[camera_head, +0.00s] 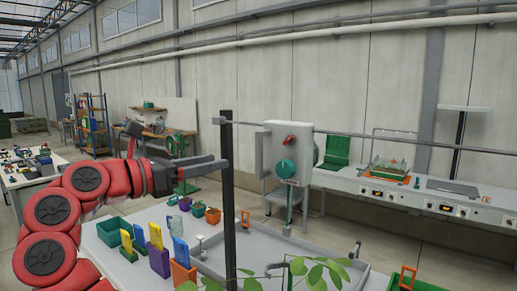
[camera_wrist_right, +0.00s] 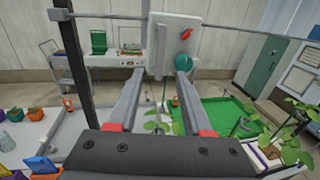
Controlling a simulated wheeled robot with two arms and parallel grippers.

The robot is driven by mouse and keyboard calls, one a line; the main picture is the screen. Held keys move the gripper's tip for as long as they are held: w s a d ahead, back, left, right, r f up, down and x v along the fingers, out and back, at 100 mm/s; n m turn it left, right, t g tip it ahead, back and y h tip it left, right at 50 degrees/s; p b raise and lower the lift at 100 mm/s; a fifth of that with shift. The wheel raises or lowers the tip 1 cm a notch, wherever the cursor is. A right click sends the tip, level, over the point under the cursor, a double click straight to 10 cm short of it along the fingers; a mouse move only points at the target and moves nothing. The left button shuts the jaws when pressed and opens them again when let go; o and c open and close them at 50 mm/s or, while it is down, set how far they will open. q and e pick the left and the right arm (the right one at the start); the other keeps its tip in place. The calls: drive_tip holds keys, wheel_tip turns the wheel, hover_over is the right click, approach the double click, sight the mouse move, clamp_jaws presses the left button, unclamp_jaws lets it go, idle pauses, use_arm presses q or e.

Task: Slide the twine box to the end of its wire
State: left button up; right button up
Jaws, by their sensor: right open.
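The twine box (camera_head: 304,140) is a pale box with a red part and a round teal part on its front and a grey handle at its left side. It hangs on a wire (camera_head: 400,139) that runs right from a dark post (camera_head: 228,200). In the right wrist view the box (camera_wrist_right: 176,30) is ahead, beyond the fingertips, with the post at left.
A grey tray table (camera_head: 265,243) with several colourful pots and holders lies below. Green leaves (camera_head: 315,272) rise at the front. A long bench (camera_head: 400,190) with equipment stands along the back wall.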

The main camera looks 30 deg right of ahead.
drive_tip(key=p, duration=0.5)
hover_over(259, 173)
drive_tip(key=shift+w+d, duration=0.25)
drive_tip(key=shift+w, duration=0.1)
clamp_jaws()
idle(0.8)
